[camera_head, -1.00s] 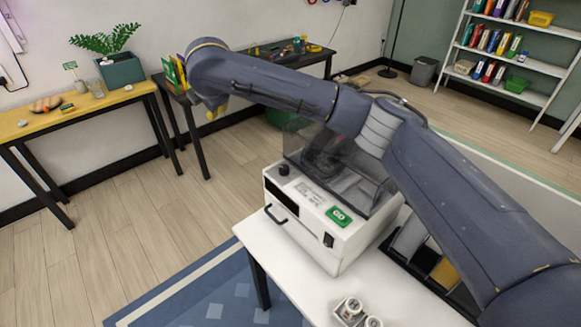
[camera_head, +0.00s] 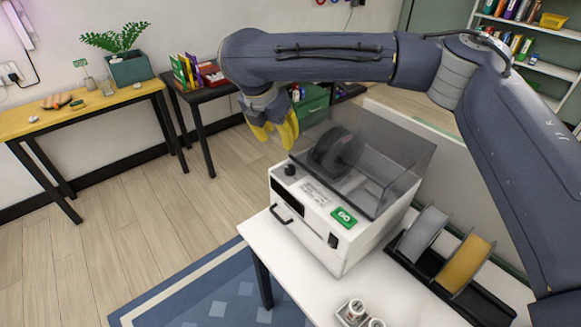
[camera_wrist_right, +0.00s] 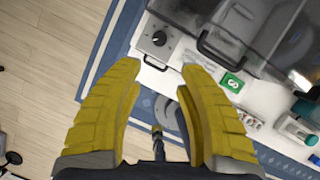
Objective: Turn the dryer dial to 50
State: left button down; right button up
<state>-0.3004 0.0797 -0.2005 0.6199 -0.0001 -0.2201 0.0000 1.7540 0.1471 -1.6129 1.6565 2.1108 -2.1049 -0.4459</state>
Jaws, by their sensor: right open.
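The dryer (camera_head: 322,216) is a white box with a clear lid, standing on a white table. Its black dial (camera_head: 289,169) is on the top front left corner, and it also shows in the right wrist view (camera_wrist_right: 159,38). The dial's scale is too small to read. A black spool (camera_head: 337,152) sits under the lid. My right gripper (camera_head: 284,138) has yellow fingers, is open and empty, and hangs above and behind the dial, apart from it. In the right wrist view the dial is beyond the fingertips (camera_wrist_right: 160,72), between them. My left gripper is not in view.
A green label (camera_head: 343,217) and a front handle (camera_head: 280,214) are on the dryer. A rack with a grey spool (camera_head: 421,234) and a yellow spool (camera_head: 465,264) stands to its right. Small jars (camera_head: 355,309) are at the table's front. Floor left of the dryer is clear.

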aim_at(290, 167)
jog(key=x, duration=1.6)
jog(key=shift+f, duration=0.15)
grip_shut()
